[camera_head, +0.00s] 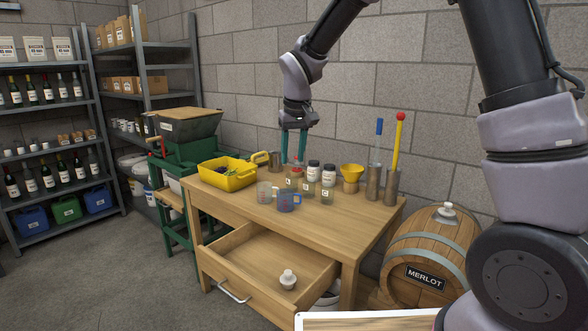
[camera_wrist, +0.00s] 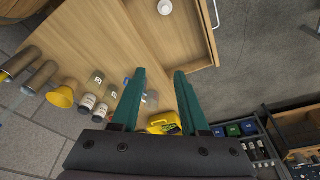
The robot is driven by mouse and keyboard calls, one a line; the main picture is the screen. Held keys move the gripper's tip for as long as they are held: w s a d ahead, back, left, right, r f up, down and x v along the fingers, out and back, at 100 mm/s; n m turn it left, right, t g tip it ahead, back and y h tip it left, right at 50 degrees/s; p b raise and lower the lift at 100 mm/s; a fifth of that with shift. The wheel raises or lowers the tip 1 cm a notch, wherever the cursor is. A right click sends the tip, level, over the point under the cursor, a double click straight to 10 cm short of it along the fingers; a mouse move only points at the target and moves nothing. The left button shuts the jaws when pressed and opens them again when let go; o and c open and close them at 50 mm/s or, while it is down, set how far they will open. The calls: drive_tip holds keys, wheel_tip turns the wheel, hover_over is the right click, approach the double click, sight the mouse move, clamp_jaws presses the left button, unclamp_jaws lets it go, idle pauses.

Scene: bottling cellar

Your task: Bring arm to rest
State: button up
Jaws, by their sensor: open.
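My gripper (camera_head: 293,146) hangs above the back of the wooden table (camera_head: 232,199), with its teal fingers pointing down. In the wrist view the two fingers (camera_wrist: 162,88) are spread apart with nothing between them that they hold. Below and behind the fingers stand a squeeze bottle with a red tip, small jars and cups. The fingertips overlap these in the head view, so I cannot tell the exact gap. The arm reaches in from the upper right of the head view.
The drawer (camera_head: 245,290) is pulled out, holding a white knobbed piece (camera_head: 288,280). A Merlot barrel (camera_head: 428,255) stands right. Floor at left is clear.

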drive_tip(key=s+d+r+m+t, duration=0.2)
drive_tip(key=s+d+r+m, duration=0.35)
drive_tip(key=d+r, duration=0.8)
drive_tip(key=s+d+r+m+t, duration=0.1)
drive_tip(key=s+d, duration=0.5)
drive_tip(key=s, duration=0.2)
drive_tip(key=s+d+r+m+t+y, duration=0.1)
drive_tip(key=s+d, duration=0.4)
drive_tip(key=s, duration=0.4)
drive_tip(key=shift+d+m+t, duration=0.3)
drive_tip(key=shift+d+m, duration=0.05)
drive_tip(key=shift+d, duration=0.05)
drive_tip(key=shift+w+d, duration=0.1)
